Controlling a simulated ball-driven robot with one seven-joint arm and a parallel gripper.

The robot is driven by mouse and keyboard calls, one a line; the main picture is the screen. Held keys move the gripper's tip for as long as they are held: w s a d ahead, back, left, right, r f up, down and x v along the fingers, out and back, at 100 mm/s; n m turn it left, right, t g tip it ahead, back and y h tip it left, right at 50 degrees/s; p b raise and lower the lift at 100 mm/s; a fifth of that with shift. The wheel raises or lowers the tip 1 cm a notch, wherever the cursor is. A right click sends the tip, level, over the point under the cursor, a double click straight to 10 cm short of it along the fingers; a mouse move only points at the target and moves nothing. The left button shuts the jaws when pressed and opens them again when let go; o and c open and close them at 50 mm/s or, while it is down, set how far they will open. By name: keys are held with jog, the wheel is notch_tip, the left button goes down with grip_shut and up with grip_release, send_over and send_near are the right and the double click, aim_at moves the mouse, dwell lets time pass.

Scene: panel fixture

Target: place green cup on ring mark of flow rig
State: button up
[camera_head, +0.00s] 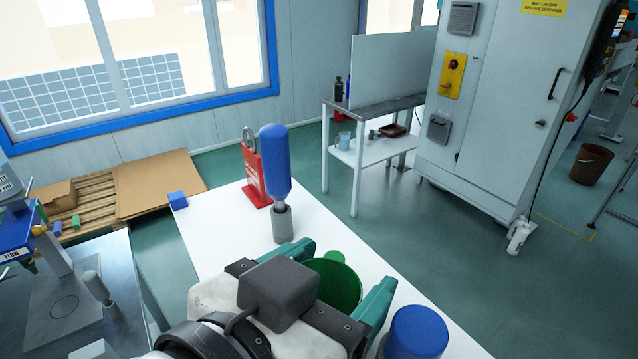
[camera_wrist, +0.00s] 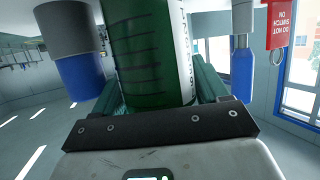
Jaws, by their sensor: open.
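The green cup (camera_head: 336,285) stands on the white table at the front, between the two teal fingers of my gripper (camera_head: 343,268). The fingers are open, one on each side of the cup. In the wrist view the cup (camera_wrist: 150,55) fills the middle, with a teal finger on each side; contact cannot be told. My gripper hides part of the cup. The flow rig (camera_head: 20,240) stands at the left edge with a FLOW label. Its ring mark (camera_head: 64,307) is a thin dark circle on the grey plate, with nothing on it.
A blue-topped cylinder (camera_head: 417,332) stands close right of my gripper. A tall blue-handled tool (camera_head: 277,165) in a grey holder and a red lockout tag (camera_head: 254,178) stand beyond it. A grey upright handle (camera_head: 100,292) stands beside the ring mark. A floor gap separates table and rig.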

jog(key=c, duration=0.8)
jog(key=shift+r, duration=0.1)
